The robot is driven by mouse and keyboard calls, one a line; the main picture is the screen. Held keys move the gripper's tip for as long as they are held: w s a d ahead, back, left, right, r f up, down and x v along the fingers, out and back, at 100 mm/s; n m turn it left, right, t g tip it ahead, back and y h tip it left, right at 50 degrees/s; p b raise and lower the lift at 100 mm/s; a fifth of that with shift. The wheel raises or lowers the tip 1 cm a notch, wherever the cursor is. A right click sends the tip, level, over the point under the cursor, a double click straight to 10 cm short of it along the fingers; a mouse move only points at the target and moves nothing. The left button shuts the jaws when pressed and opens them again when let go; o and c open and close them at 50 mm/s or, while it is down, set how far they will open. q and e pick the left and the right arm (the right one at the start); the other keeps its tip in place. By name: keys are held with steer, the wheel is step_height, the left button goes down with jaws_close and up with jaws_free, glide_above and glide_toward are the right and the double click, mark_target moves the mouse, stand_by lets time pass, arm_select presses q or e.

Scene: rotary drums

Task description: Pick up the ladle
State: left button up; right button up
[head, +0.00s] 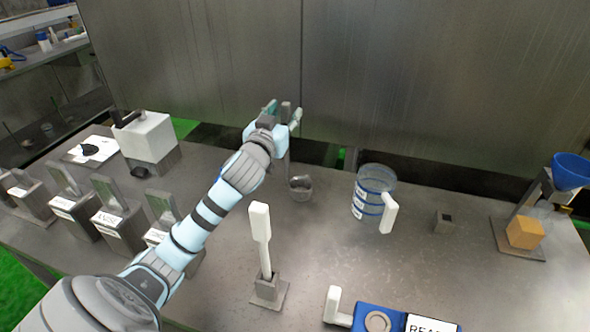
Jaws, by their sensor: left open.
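The ladle (300,189) is upright at the back middle of the table in the head view, its small grey metal cup low down. A thin grey handle rises from it to my left gripper (283,113). My left gripper is open, and the handle's top appears between its two pale green fingers. I cannot tell whether a finger touches it. Part of the handle is hidden behind the gripper. My right gripper is out of view.
A clear jug with blue bands (371,192) stands right of the ladle. A white paddle in a grey stand (262,240) is in front. Several grey labelled holders (118,222) stand left, beneath my arm. A blue funnel on a stand (571,171) is far right. A metal wall rises behind.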

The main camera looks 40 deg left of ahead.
arm_select(q)
steer(key=shift+x, duration=0.9)
steer(key=shift+s, duration=0.1)
jaws_close()
